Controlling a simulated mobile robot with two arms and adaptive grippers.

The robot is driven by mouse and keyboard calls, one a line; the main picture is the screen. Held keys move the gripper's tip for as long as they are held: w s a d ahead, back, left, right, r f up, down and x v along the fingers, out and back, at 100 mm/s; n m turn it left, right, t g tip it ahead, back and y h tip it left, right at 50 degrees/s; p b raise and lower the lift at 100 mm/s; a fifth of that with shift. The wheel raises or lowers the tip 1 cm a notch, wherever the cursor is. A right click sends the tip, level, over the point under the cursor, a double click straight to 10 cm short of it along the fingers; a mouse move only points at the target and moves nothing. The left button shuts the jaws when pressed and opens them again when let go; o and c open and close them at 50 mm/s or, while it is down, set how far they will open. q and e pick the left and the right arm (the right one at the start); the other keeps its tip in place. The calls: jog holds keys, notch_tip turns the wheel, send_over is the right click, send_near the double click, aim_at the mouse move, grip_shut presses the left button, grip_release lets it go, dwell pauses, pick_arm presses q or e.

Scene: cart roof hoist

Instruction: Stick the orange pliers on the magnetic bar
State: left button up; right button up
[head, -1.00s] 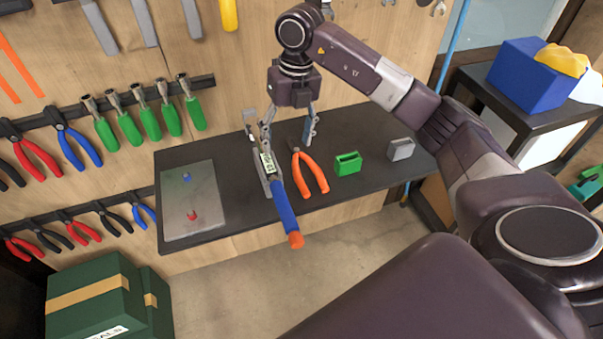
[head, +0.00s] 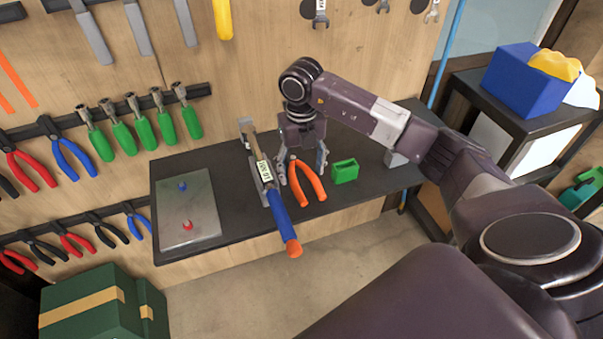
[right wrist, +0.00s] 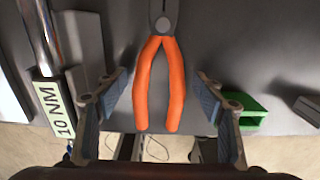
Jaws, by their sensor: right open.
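The orange pliers (head: 306,184) lie on the dark shelf, handles toward its front edge. In the right wrist view the orange handles (right wrist: 145,88) run between my finger pads, and the jaws reach the top edge. My right gripper (head: 302,174) is open around the pliers, with one finger on each side and a gap at both. One dark bar (head: 203,90) on the wall carries pliers and green-handled tools. A lower dark bar (head: 147,201) carries more pliers. My left gripper is out of view.
A torque wrench (head: 280,215) with a blue handle lies close left of the pliers on the shelf (head: 225,228). A green block (head: 345,171) and a grey block (head: 396,158) stand to the right. A metal plate (head: 189,218) lies at the left. Green boxes (head: 90,315) stand below.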

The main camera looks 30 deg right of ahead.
jog(key=c, duration=1.4)
jog(key=shift+c, duration=0.2)
